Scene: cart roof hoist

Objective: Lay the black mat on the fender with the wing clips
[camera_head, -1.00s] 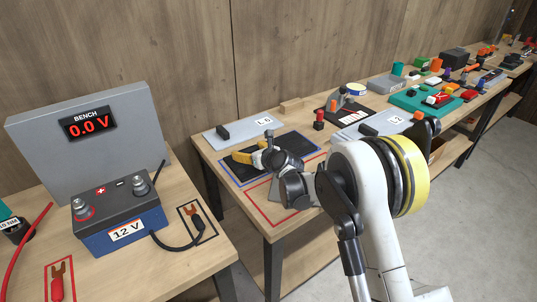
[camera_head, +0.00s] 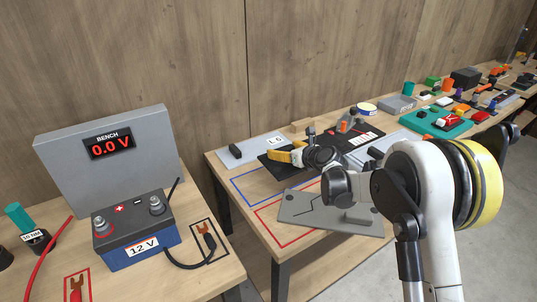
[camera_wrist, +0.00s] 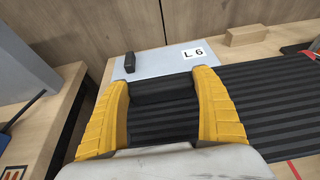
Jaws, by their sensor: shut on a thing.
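In the head view the mat (camera_head: 277,167) shows beside my gripper (camera_head: 286,157), in front of the grey L 6 plate. It is off the blue outline; whether it touches anything below is hard to tell. The L 6 plate (camera_head: 243,156) lies by the wall with a small black block on it; it also shows in the wrist view (camera_wrist: 160,62). I cannot tell which thing is the fender; no wing clips are identifiable.
The blue outline (camera_head: 248,198) on the bench is bare. A grey plate (camera_head: 310,210) lies over the red outline. A wooden block (camera_head: 301,126) stands near the wall. Several coloured parts crowd the bench further right. A battery (camera_head: 136,236) stands on the separate left bench.

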